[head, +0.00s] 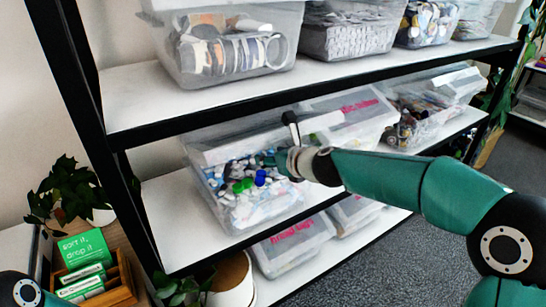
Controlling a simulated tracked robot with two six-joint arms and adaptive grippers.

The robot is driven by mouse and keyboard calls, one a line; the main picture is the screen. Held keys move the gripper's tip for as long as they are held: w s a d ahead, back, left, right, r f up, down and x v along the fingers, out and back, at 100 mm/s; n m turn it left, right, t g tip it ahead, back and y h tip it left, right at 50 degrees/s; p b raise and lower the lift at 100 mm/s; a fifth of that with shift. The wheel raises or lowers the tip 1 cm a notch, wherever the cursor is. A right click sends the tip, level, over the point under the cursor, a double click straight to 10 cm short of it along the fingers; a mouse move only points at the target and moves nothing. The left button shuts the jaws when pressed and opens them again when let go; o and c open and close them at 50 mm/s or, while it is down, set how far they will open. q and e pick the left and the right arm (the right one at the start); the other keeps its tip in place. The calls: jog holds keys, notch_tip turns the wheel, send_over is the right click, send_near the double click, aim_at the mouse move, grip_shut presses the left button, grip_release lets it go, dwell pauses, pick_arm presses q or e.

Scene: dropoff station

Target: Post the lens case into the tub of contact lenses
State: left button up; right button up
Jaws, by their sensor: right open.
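The clear plastic tub of contact lenses (225,216) stands on the middle shelf, at its left end. It is full of small white, blue and green pieces. Green caps and blue caps, which look like the lens case (243,185), lie among the pieces in the tub; I cannot tell exactly which parts belong together. My right gripper (287,148) is open at the tub's upper right, over its contents, with one dark finger pointing up. Nothing shows between its fingers. My left gripper is out of view; only a piece of my left arm shows at the lower left.
Other clear tubs stand right of it, such as a lidded one with pink writing (352,115). The upper shelf edge (300,90) runs close above. More tubs (290,245) sit below. A wooden box with a green sign (84,248) and a plant (66,190) stand at left.

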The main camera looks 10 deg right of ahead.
jog(key=v, duration=1.2)
jog(key=shift+f, duration=0.15)
dwell(0.3)
